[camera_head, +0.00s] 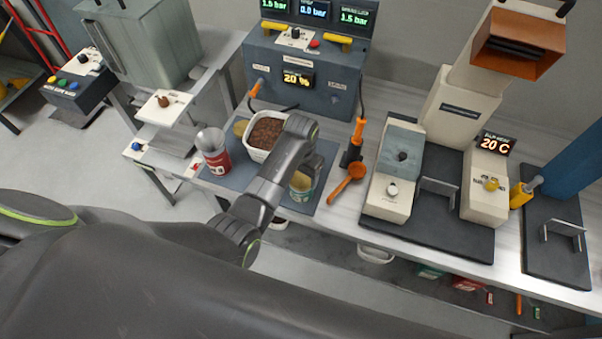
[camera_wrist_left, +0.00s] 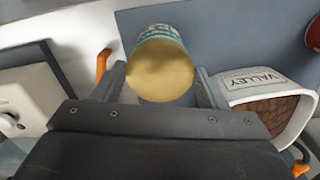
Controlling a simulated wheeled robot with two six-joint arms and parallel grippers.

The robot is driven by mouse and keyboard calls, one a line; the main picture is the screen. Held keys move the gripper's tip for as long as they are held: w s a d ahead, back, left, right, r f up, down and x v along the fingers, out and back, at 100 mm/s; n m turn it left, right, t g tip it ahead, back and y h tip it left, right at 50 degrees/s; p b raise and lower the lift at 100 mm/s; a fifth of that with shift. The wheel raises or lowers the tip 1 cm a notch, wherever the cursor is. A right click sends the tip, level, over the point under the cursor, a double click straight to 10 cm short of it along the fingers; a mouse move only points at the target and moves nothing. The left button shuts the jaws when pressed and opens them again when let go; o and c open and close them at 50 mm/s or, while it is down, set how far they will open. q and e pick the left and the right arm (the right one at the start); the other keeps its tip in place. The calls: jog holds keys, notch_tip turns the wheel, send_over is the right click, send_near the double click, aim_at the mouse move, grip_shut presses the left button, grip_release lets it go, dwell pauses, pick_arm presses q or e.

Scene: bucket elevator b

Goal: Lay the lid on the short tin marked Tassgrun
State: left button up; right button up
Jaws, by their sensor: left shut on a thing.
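The short tin (camera_head: 300,195) with a green and white label stands on the blue-grey mat (camera_head: 225,175); its label (camera_wrist_left: 165,31) also shows in the left wrist view. I cannot read its name. A gold round lid (camera_wrist_left: 160,72) covers its top in that view, between the fingers of my left gripper (camera_wrist_left: 160,88). My left gripper is shut on this lid, at the tin's top. I cannot tell whether the lid lies flush on the rim or just above it. In the head view my left gripper (camera_head: 306,165) partly hides tin and lid. My right gripper is not in view.
Left of the tin stands a white container (camera_head: 257,153) of brown granules, close to my arm. Further left are a red tin (camera_head: 215,161) and another gold round piece (camera_head: 241,127). An orange scoop (camera_head: 347,182) and an orange-handled tool (camera_head: 356,137) are to the right.

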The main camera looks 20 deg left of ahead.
pick_arm(q)
jog(key=o, duration=1.2)
jog(key=shift+r, duration=4)
